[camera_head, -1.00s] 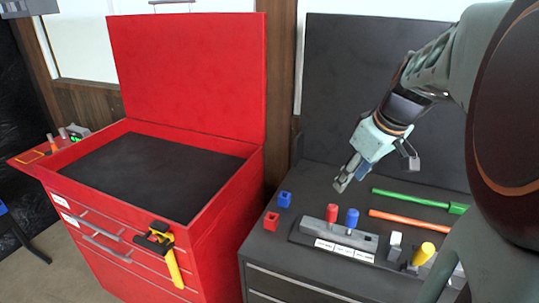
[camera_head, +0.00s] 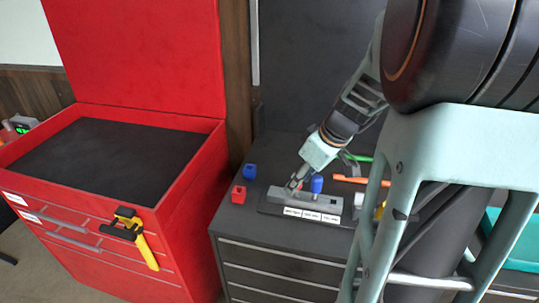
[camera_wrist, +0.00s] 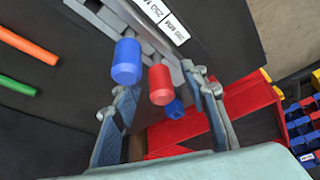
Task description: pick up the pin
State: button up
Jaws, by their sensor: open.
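Two round-headed pins stand in a grey block (camera_head: 328,203) on the dark worktop. The blue pin (camera_head: 317,183) is right of my gripper (camera_head: 294,184) in the head view. The red pin (camera_wrist: 160,84) is mostly covered by my gripper in the head view. In the wrist view my open fingers are spread to either side of the red pin, and nothing is held. The blue pin (camera_wrist: 127,62) shows there just left of the red one, close to the left finger. Whether either finger touches a pin I cannot tell.
A blue cube (camera_head: 250,171) and a red cube (camera_head: 238,194) lie left of the block. Orange (camera_head: 350,179) and green rods lie behind it. A red tool cabinet (camera_head: 190,190) with raised lid stands at the left; a yellow-handled tool (camera_head: 146,250) hangs on its front.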

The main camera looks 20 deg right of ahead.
jog(key=shift+x, duration=1.2)
grip_shut()
jog(key=shift+r, duration=0.1)
